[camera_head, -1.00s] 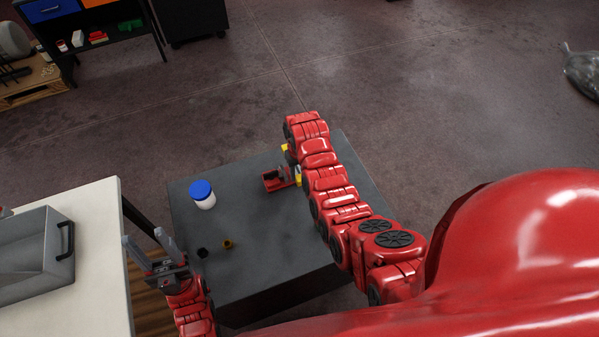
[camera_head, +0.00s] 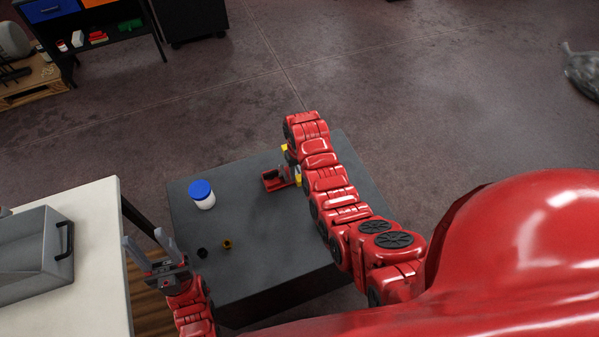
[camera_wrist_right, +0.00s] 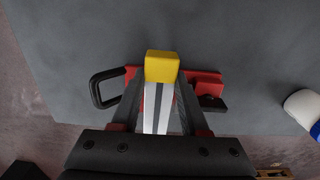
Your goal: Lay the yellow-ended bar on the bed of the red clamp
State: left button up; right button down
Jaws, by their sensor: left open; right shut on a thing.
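The yellow-ended bar (camera_wrist_right: 163,68) is in my right gripper (camera_wrist_right: 160,100), which is shut on its pale middle. In the right wrist view it lies in front of the red clamp (camera_wrist_right: 208,82), and its near end is hidden. I cannot tell whether it touches the clamp's bed. The clamp also shows in the head view (camera_head: 273,181), with yellow bar ends (camera_head: 298,177) beside it, partly behind my right arm. My right gripper is mostly hidden there by the arm. My left gripper (camera_head: 144,239) is open and empty, left of the dark table.
A white jar with a blue lid (camera_head: 202,195) stands on the dark table (camera_head: 240,205). A small brass-coloured piece (camera_head: 227,245) and a black piece (camera_head: 202,254) are near its front left. A grey bin (camera_head: 40,255) sits on the pale table at left.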

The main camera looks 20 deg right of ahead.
jog(key=shift+f+b, duration=1.3)
jog(key=shift+f, duration=0.65)
jog(key=shift+c, duration=1.7)
grip_release()
jog(key=shift+r, duration=0.15)
jog(key=shift+w+r, duration=0.1)
jog(key=shift+r, duration=0.2)
notch_tip(320, 180, up, 6)
jog(key=shift+f+b, duration=0.15)
jog(key=shift+b, duration=0.7)
notch_tip(320, 180, up, 11)
jog(key=p, duration=1)
jog(key=shift+p, duration=0.3)
